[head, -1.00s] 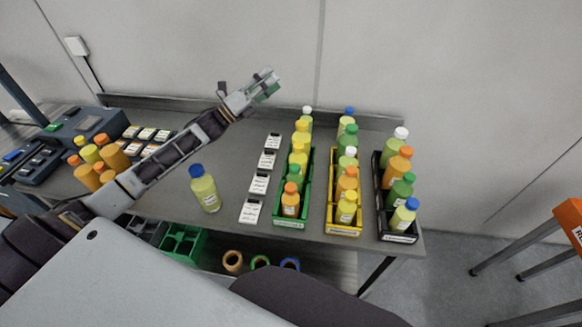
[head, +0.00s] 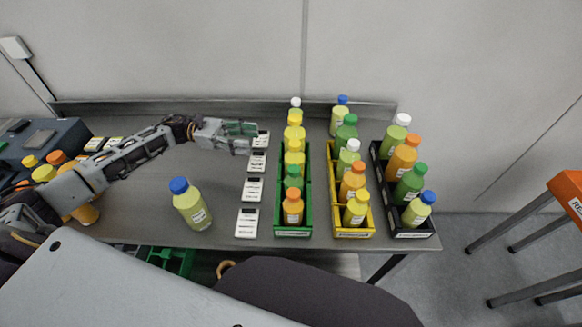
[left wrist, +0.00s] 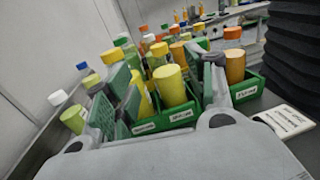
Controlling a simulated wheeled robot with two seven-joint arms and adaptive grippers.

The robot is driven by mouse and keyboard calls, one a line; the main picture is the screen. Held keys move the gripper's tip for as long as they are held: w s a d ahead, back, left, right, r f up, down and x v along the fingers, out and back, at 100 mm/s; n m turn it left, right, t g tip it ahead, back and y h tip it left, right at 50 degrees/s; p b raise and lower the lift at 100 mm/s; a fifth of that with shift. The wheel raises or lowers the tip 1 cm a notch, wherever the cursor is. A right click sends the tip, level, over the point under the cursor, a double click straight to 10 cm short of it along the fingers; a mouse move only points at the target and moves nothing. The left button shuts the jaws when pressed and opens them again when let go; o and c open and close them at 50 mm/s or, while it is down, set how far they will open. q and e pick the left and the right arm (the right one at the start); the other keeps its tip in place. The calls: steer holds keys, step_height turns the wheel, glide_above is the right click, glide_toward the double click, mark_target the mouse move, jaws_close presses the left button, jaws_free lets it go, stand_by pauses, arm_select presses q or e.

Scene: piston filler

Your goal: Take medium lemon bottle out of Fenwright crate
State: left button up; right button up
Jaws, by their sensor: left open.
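Three narrow crates of bottles stand on the table: a green crate (head: 292,233), a yellow crate (head: 353,233) and a black crate (head: 411,233). Their front labels are too small to read, so I cannot tell which is Fenwright. Yellow-capped bottles (head: 294,133) stand in the green crate behind an orange-capped bottle (head: 292,208); another yellow-capped bottle (head: 355,210) is at the front of the yellow crate. My left gripper (head: 249,138) is open, just left of the green crate's rear half. In the left wrist view, yellow caps (left wrist: 171,86) show between its fingers. My right gripper is not in view.
A blue-capped bottle (head: 192,204) stands alone left of a row of white label cards (head: 247,222). More orange and yellow bottles (head: 80,205) stand at the left, partly behind my arm. A wall and raised ledge (head: 200,108) close the table's back.

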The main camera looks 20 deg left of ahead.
arm_select(q)
steer(key=p, duration=0.2)
glide_toward(294, 143)
steer(key=shift+d, duration=2.35)
steer(key=shift+w+d+f+p, duration=0.1)
steer(key=shift+w+d+p, duration=0.15)
steer(key=shift+d, duration=0.35)
steer(key=shift+w+d+f+p, duration=0.1)
steer(key=shift+d+p, duration=0.25)
steer(key=shift+d, duration=0.25)
steer(key=shift+w+d+p, duration=0.2)
steer(key=shift+d+p, duration=0.1)
steer(key=shift+d, duration=0.55)
steer(key=shift+d+f, duration=0.1)
steer(key=shift+d, duration=0.5)
steer(key=shift+c, duration=0.3)
steer(key=c, duration=1.2)
jaws_close()
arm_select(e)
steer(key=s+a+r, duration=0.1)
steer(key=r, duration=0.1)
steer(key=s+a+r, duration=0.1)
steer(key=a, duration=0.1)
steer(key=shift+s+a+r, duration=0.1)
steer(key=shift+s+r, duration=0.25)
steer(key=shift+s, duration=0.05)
